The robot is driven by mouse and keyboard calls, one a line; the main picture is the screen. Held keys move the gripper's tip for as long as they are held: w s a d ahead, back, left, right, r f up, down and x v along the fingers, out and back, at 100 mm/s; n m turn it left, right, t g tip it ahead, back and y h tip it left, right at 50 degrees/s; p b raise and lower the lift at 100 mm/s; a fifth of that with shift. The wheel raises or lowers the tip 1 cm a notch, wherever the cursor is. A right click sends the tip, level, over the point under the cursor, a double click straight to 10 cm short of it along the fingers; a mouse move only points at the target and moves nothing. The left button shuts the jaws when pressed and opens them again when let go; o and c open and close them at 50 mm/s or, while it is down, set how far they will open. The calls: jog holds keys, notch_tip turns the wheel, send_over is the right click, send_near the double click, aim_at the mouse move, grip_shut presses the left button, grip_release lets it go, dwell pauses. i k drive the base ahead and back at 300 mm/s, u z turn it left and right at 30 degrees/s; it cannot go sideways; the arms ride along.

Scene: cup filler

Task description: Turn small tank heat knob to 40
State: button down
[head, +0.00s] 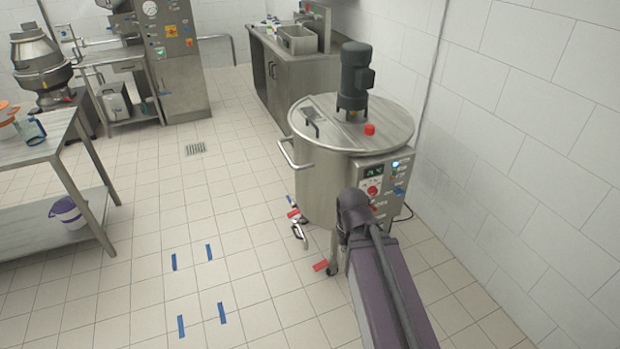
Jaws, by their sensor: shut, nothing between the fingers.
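The small steel tank (325,180) stands on legs right of the middle in the head view, with a round lid and a dark motor (355,75) on top. Its control panel (385,182) faces me and carries a small green-lit display (374,170), a red control (373,190), a blue control (399,190) and a lit button (396,164). The labels and the display value are too small to read, so I cannot tell which control is the heat knob or its setting. My arm covers the panel's lower left.
A white tiled wall (540,130) runs close along the right. A steel table (40,150) stands at left, and a sink counter (290,70) stands behind the tank. The tiled floor with blue tape marks (209,252) is clear left of the tank.

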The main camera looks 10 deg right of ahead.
aim_at(372, 191)
jog(key=u, duration=0.35)
jog(key=i, duration=1)
jog(key=z, duration=0.3)
